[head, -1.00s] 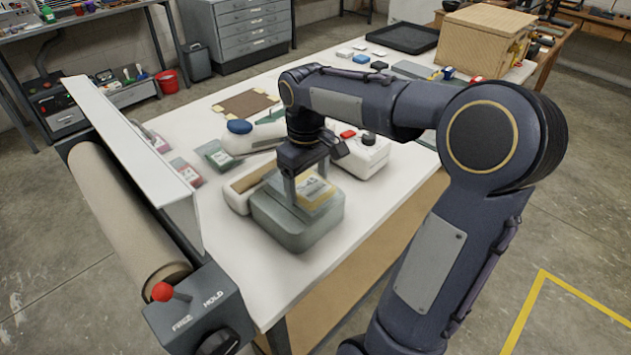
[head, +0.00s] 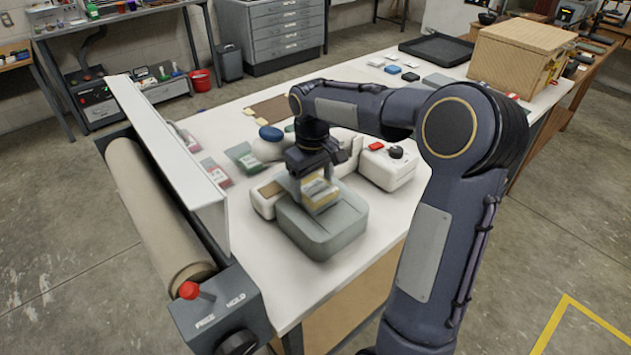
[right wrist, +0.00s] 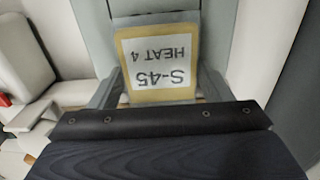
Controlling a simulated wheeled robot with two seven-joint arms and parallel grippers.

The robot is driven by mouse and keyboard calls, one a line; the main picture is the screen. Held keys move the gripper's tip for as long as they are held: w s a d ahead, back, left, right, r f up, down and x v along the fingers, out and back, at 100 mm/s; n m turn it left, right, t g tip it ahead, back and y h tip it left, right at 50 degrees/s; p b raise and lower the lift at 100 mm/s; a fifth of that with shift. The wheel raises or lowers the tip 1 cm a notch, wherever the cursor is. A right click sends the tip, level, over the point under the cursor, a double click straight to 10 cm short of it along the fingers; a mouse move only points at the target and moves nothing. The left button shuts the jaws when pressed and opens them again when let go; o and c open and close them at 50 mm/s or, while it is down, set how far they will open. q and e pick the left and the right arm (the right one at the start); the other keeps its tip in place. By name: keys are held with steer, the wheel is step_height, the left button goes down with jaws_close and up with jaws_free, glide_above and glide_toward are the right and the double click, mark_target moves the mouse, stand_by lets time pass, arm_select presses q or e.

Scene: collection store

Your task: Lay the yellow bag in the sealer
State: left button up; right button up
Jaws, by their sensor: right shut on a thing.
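The yellow bag (head: 321,197) has a pale label; in the right wrist view the bag (right wrist: 158,52) reads "S-45 HEAT 4". My right gripper (head: 317,182) is shut on it, with a finger on each side. The bag is at the top of a rounded grey-green block (head: 322,232); I cannot tell whether it still touches it. The sealer seems to be the white machine (head: 386,172) with a red switch and black knob, just behind and right of the gripper. The arm hides part of it. My left gripper is not in view.
A white piece with a brown pad (head: 262,203) lies left of the block. Flat packets (head: 215,172) and a blue-topped white object (head: 268,148) lie further left. A paper roll (head: 155,215) with a red-knobbed lever edges the table. The front table top is bare.

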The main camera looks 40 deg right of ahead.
steer(key=shift+f+b, duration=0.35)
steer(key=shift+f, duration=0.15)
stand_by(0.5)
steer(key=o, duration=1.1)
steer(key=shift+o, duration=0.2)
steer(key=shift+r, duration=0.1)
